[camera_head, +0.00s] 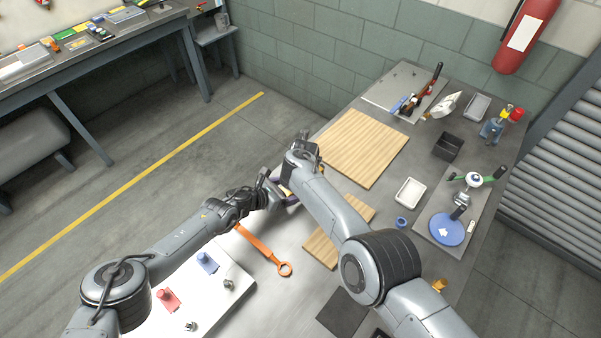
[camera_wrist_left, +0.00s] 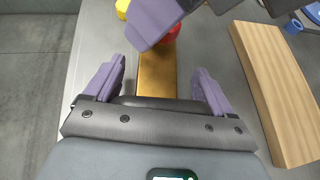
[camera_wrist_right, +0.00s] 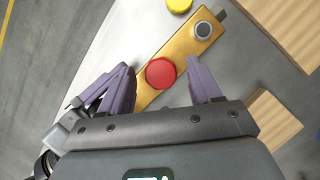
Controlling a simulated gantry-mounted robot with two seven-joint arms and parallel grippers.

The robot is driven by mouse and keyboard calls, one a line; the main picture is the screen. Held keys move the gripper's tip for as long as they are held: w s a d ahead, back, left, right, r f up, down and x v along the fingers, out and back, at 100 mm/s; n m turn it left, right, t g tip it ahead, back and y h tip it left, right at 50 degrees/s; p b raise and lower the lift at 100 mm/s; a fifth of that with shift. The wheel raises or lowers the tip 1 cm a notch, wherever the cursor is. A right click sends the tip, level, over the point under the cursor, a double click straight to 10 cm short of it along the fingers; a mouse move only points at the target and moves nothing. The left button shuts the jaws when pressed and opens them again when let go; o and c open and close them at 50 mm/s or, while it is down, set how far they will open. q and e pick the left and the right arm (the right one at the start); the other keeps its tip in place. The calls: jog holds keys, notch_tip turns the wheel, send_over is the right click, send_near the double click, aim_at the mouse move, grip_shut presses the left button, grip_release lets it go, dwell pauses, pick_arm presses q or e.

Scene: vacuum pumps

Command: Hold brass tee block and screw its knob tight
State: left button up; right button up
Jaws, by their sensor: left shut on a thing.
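The brass tee block (camera_wrist_right: 183,47) is a long golden bar in the right wrist view, with a round grey port near its upper end. Its red knob (camera_wrist_right: 160,73) sits on the bar. The left wrist view shows the brass block (camera_wrist_left: 155,76) running between the fingers of my left gripper (camera_wrist_left: 158,66), which is shut on it. My right gripper (camera_wrist_right: 158,66) is open, its fingers on either side of the red knob with gaps visible. The knob also shows partly in the left wrist view (camera_wrist_left: 172,33), behind a right gripper finger. In the head view my right arm hides most of the block.
A yellow round part (camera_wrist_right: 179,5) lies beyond the block. Wooden boards (camera_head: 360,147) cover the bench's middle. An orange wrench (camera_head: 262,250) lies near a white plate (camera_head: 235,295) with small parts. A black bin (camera_head: 447,147) and white tray (camera_head: 409,191) stand to the right.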

jog(key=shift+r, duration=0.1)
notch_tip(320, 180, up, 2)
jog(key=shift+a, duration=0.1)
jog(key=shift+w+d+r, duration=0.1)
jog(key=shift+d+r, duration=0.15)
jog(key=shift+r, duration=0.45)
notch_tip(320, 180, up, 6)
jog(key=shift+a+r, duration=0.15)
jog(key=shift+r, duration=0.05)
dwell(0.3)
